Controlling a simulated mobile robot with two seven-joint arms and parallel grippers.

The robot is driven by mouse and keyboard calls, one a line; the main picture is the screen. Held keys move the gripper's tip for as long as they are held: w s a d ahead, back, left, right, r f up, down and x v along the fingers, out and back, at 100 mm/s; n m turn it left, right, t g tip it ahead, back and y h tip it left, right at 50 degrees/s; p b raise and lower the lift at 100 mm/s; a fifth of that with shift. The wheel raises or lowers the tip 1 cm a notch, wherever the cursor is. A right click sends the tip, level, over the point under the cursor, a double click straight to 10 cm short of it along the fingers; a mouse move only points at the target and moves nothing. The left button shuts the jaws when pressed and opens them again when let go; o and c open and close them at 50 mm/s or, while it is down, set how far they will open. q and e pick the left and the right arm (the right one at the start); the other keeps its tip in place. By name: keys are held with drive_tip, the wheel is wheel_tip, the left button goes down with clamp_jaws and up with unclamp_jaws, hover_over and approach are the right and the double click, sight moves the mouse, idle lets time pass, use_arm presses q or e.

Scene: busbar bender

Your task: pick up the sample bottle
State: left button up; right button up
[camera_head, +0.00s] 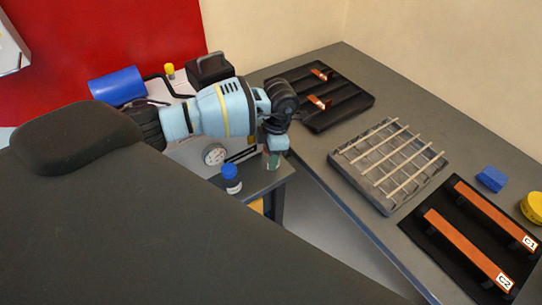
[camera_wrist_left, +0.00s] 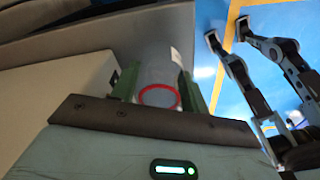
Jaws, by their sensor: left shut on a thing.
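My left gripper (camera_head: 273,158) is over the front right corner of the small grey table, pointing down. In the left wrist view, its green fingers (camera_wrist_left: 164,92) are shut on a grey, see-through cylinder with a red ring, which I take for the sample bottle (camera_wrist_left: 158,70). In the head view the wrist and fingers hide most of it. I cannot tell whether its base touches the table. A separate small white bottle with a blue cap (camera_head: 231,178) stands upright on the table to the left of the gripper. My right gripper is not in view.
A machine with a round dial (camera_head: 214,154) and a blue cylinder (camera_head: 117,86) are behind my left arm. A gap separates table and bench.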

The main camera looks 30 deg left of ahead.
use_arm(q)
wheel_tip(320, 180, up, 2)
drive_tip(key=shift+r, duration=0.25)
drive_tip(key=s+d+r, duration=0.1)
drive_tip(key=s+d, duration=0.9)
drive_tip(key=s, duration=0.2)
drive_tip(key=shift+s+r, duration=0.15)
drive_tip(key=shift+s, duration=0.15)
wheel_tip(320, 180, up, 9)
drive_tip(key=w+a+m+t+h, duration=0.1)
drive_tip(key=w+m+t, duration=0.1)
drive_tip(key=m, duration=2.5)
drive_tip(key=shift+a+r, duration=0.15)
drive_tip(key=shift+a, duration=0.25)
